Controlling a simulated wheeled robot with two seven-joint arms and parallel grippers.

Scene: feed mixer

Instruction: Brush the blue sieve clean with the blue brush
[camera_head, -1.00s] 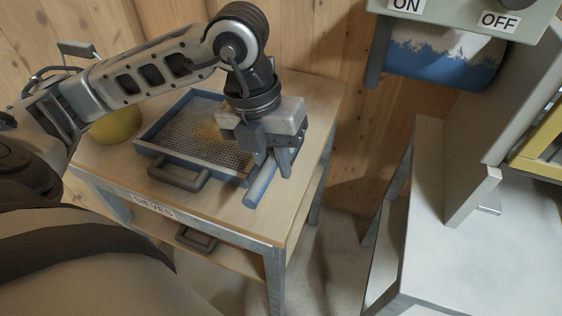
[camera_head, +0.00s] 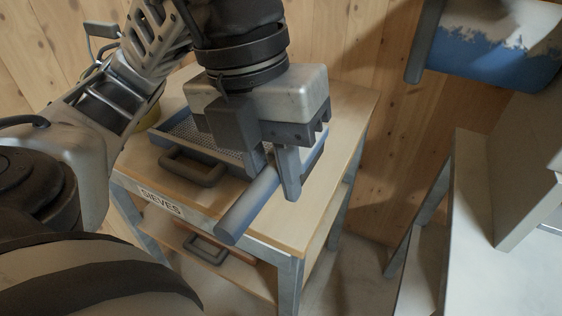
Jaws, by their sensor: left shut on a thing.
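The blue sieve (camera_head: 203,148) lies on the wooden top of the table marked SIEVES (camera_head: 300,222). It has a blue frame, a mesh floor and a dark handle (camera_head: 192,167) at its near side. My left gripper (camera_head: 277,180) is shut on the blue brush (camera_head: 247,208), whose round handle points toward me. The gripper holds the brush over the right part of the table top, in front of the sieve in this view. The gripper and wrist hide much of the sieve's mesh and part of the brush. My right gripper is not in view.
A lower shelf holds another item with a dark handle (camera_head: 205,249). A yellow round thing (camera_head: 150,117) stands behind my left arm. A blue-and-white hanging thing (camera_head: 495,50) is at upper right. Grey metal panels (camera_head: 525,180) stand at the right, with a floor gap between.

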